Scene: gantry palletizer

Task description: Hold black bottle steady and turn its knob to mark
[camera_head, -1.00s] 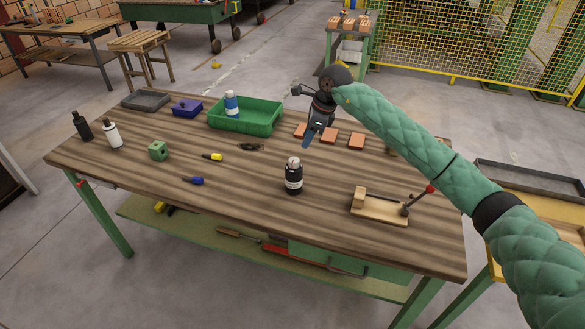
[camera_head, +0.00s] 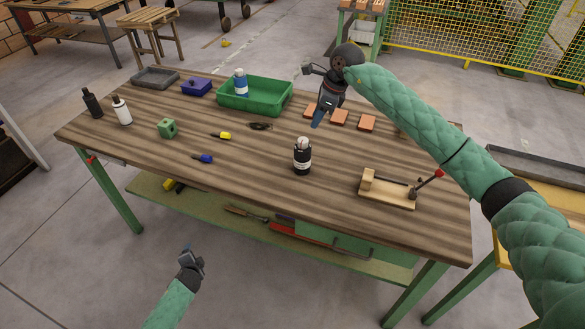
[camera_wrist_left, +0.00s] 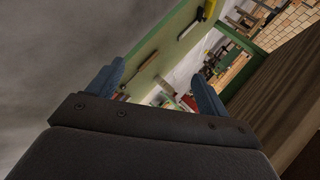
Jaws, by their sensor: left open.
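A black bottle (camera_head: 302,160) with a white label and a pale knob (camera_head: 302,142) on top stands upright near the middle of the table. The mark is too small to tell. My right gripper (camera_head: 318,117) is above the table, behind the bottle and apart from it; its fingers overlap in view. My left gripper (camera_head: 187,250) is low in front of the table, well away from the bottle. In the left wrist view its blue fingers (camera_wrist_left: 166,78) stand apart with nothing between them.
A shelf (camera_head: 300,255) lies below.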

